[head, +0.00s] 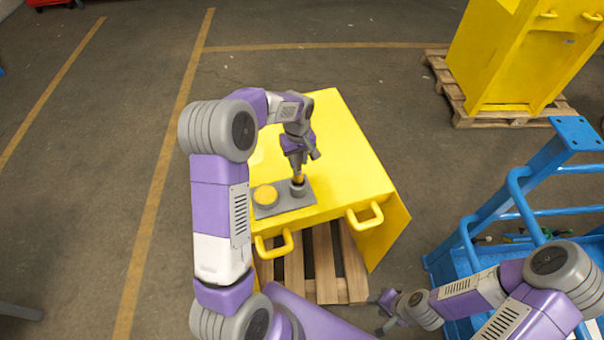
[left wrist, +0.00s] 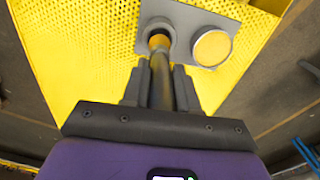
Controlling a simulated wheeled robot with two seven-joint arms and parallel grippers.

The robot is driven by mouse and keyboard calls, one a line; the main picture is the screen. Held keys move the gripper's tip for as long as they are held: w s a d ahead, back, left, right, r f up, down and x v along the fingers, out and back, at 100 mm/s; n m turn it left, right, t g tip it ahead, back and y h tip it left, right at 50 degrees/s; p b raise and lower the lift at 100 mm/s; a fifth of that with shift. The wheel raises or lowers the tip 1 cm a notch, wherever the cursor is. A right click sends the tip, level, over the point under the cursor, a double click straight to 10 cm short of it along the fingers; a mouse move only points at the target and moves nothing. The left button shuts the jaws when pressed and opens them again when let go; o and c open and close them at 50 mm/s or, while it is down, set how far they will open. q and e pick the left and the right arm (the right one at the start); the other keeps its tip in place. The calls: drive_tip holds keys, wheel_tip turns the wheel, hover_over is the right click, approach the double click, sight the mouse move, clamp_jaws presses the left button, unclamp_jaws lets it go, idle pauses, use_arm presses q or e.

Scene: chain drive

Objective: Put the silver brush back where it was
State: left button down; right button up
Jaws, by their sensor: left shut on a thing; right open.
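My left gripper (head: 297,163) is shut on the silver brush, upright above the yellow box. In the left wrist view the brush's grey handle (left wrist: 161,82) runs between the two fingers of the left gripper (left wrist: 159,85). The brush's orange-yellow lower part (head: 299,178) is at the mouth of a grey round cup (head: 298,188). The cup also shows in the left wrist view (left wrist: 146,28). How deep the tip sits is hidden. My right gripper (head: 386,311) is open and empty, low at the right, away from the box.
A grey plate (head: 283,207) on the yellow box (head: 343,150) bears the cup and a round pot with yellow content (head: 265,196). The box has two front handles and stands on a wooden pallet (head: 327,270). A blue cart (head: 500,215) stands at the right.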

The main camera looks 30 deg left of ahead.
sight(298, 173)
use_arm(q)
wheel_tip(298, 173, down, 3)
drive_tip(key=shift+s, duration=0.1)
drive_tip(key=shift+f, duration=0.7)
wheel_tip(298, 173, down, 2)
drive_tip(key=shift+f, duration=0.45)
drive_tip(key=shift+f, duration=0.2)
drive_tip(key=c, duration=0.9)
unclamp_jaws()
